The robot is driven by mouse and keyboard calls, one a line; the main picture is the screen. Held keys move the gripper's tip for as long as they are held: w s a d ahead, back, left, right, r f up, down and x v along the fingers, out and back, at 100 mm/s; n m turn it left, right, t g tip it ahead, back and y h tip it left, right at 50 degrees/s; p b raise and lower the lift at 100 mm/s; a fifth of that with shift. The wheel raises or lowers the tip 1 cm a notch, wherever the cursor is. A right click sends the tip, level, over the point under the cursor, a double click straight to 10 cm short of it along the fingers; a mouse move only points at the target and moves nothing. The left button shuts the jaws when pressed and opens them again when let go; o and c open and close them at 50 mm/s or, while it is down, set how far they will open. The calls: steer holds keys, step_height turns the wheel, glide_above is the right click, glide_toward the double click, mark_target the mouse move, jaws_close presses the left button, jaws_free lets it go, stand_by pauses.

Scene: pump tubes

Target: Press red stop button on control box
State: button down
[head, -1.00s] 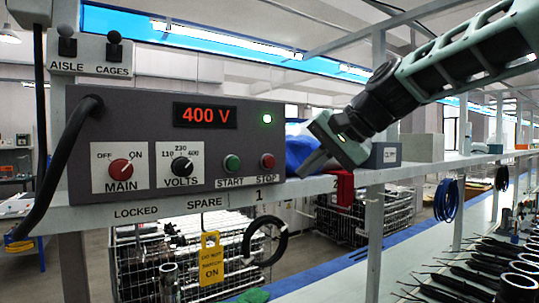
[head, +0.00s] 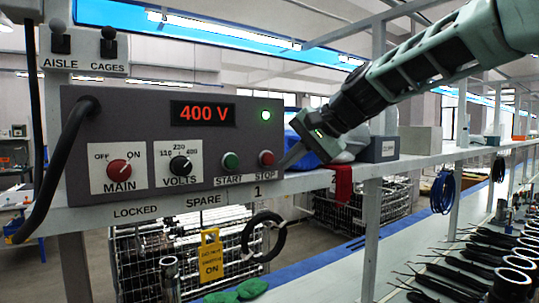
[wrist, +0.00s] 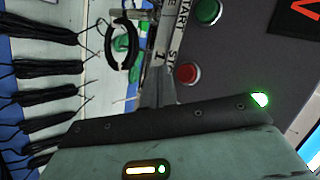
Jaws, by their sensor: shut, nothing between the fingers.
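The grey control box (head: 140,110) sits on the shelf at the left of the head view, its display reading 400 V and a green lamp lit. The red stop button (head: 266,158) is at its lower right, above the STOP label; it also shows in the wrist view (wrist: 187,75). The green start button (head: 230,160) is left of it. My gripper (head: 285,165) is shut and empty, angled down-left, its tip just right of the stop button near the box's right edge. In the wrist view its fingers (wrist: 156,88) lie beside the button. I cannot tell whether they touch the box.
The box also carries a red MAIN knob (head: 119,169) and a black VOLTS knob (head: 180,166). A yellow tag (head: 211,255) and black ring (head: 264,237) hang below.

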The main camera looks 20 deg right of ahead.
mark_target(268, 165)
steer(key=shift+w+a+p, duration=0.2)
steer(key=shift+w+a, duration=0.05)
steer(key=shift+w, duration=0.55)
steer(key=shift+w+a+p, duration=0.2)
steer(key=shift+w+a, duration=0.05)
steer(key=shift+w, duration=0.5)
steer(key=shift+w, duration=0.15)
stand_by(0.8)
steer(key=shift+w+a, duration=0.15)
steer(key=shift+w, duration=0.1)
steer(key=shift+w+a+p, duration=0.2)
steer(key=shift+w+p, duration=0.2)
steer(key=shift+w, duration=0.2)
stand_by(0.8)
stand_by(0.3)
steer(key=shift+s+d+b, duration=0.2)
steer(key=shift+s+b, duration=0.1)
steer(key=shift+s, duration=0.2)
steer(key=shift+s+d+b, duration=0.15)
steer(key=shift+s+b, duration=0.15)
steer(key=shift+s, duration=0.2)
steer(key=shift+s+d+b, duration=0.25)
steer(key=shift+s+b, duration=0.15)
steer(key=shift+s, duration=0.4)
steer(key=shift+s+d+b, duration=0.25)
steer(key=shift+s+b, duration=0.15)
steer(key=shift+s, duration=0.35)
steer(key=shift+s+d+b, duration=0.25)
steer(key=shift+s+b, duration=0.15)
steer(key=shift+s, duration=0.4)
